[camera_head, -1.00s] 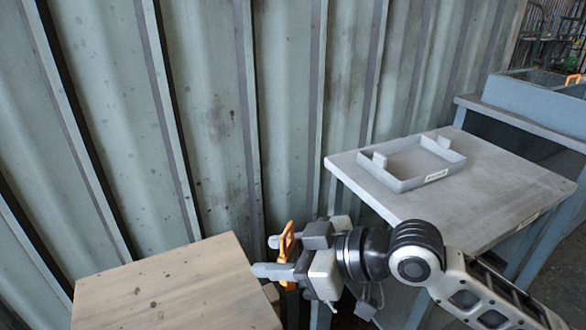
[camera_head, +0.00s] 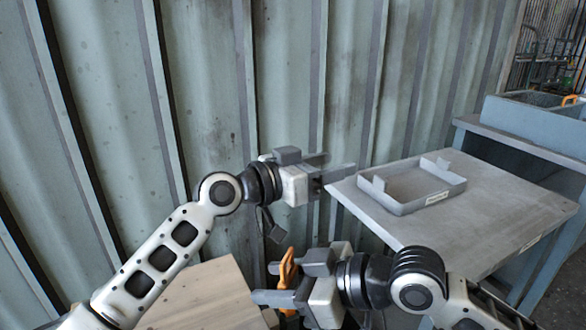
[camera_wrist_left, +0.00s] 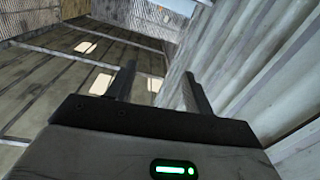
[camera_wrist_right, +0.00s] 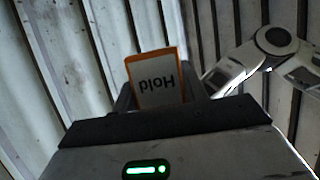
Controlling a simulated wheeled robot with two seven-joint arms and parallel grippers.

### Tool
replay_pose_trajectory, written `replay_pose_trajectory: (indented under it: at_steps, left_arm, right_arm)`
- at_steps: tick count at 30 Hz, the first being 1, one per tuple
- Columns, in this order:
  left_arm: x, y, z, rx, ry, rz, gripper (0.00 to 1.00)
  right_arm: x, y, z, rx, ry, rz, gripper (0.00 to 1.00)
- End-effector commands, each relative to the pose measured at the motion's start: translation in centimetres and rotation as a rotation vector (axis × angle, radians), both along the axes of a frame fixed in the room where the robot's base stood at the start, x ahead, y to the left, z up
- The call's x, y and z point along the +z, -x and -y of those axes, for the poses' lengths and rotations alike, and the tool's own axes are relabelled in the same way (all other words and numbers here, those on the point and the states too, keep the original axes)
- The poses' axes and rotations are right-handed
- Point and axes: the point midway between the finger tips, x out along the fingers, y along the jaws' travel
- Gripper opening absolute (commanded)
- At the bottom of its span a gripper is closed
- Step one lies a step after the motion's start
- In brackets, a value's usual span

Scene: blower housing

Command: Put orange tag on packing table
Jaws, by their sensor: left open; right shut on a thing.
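The orange tag (camera_head: 288,268) is upright in my right gripper (camera_head: 264,283), which is shut on it. In the right wrist view the tag (camera_wrist_right: 155,80) shows an orange rim and a white face with the word "Hold" upside down. This gripper points left, near the right edge of a wooden-topped table (camera_head: 210,290). My left gripper (camera_head: 336,166) is open and empty, above and beyond the right one, near the left corner of a grey table (camera_head: 490,205). I cannot tell which of the two is the packing table.
A shallow grey tray (camera_head: 410,207) with a white label lies on the grey table. A blue-grey bin (camera_head: 545,120) with something orange in it stands at the far right. A corrugated metal wall (camera_head: 210,100) runs close behind.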

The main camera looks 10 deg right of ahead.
Motion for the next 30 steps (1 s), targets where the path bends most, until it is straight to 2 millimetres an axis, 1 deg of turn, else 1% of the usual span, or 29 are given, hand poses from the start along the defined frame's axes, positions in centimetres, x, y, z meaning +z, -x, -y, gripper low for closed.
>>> replay_pose_trajectory:
  at_steps: [1,3,6,8,9,11,12,15,18,21,25,28,30]
  left_arm:
    - [1.2,1.4,1.7,-0.093,-0.106,0.037,0.52]
    - [1.7,3.7,3.2,-0.218,-0.262,0.072,0.52]
    - [2.0,6.6,3.9,-0.377,-0.500,0.123,0.52]
    - [2.1,8.2,3.6,-0.462,-0.652,0.152,0.52]
    - [2.1,9.1,3.1,-0.514,-0.754,0.167,0.52]
    - [2.4,10.2,1.9,-0.584,-0.907,0.185,0.52]
    - [2.6,10.9,0.9,-0.625,-1.007,0.193,0.52]
    - [3.5,12.1,-1.8,-0.706,-1.231,0.199,0.52]
    - [4.8,12.9,-4.3,-0.757,-1.407,0.188,0.52]
    - [5.8,13.4,-6.1,-0.789,-1.526,0.169,0.52]
    - [6.4,13.8,-7.3,-0.808,-1.599,0.153,0.52]
    - [5.8,13.9,-7.5,-0.812,-1.613,0.149,0.52]
    - [4.9,13.8,-7.5,-0.813,-1.611,0.149,0.52]
  right_arm:
    - [0.0,0.0,0.0,0.000,0.000,0.000,0.21]
    - [0.0,0.0,0.0,0.000,0.000,0.000,0.21]
    - [0.0,0.0,0.0,0.000,0.000,0.000,0.21]
    - [0.0,0.0,0.0,0.000,0.000,0.000,0.21]
    - [0.0,0.0,0.0,0.000,0.000,0.000,0.21]
    - [0.0,0.0,0.0,0.000,0.000,0.000,0.21]
    - [0.0,0.0,0.0,0.000,0.000,0.000,0.21]
    - [0.0,0.0,0.0,0.000,0.000,0.000,0.21]
    - [0.0,0.0,0.0,0.000,0.000,0.000,0.21]
    - [0.0,0.0,0.0,0.000,0.000,0.000,0.21]
    - [0.0,0.0,0.0,0.000,0.000,0.000,0.21]
    - [0.0,0.0,0.0,0.000,0.000,0.000,0.21]
    - [0.0,0.0,0.0,0.000,0.000,0.000,0.21]
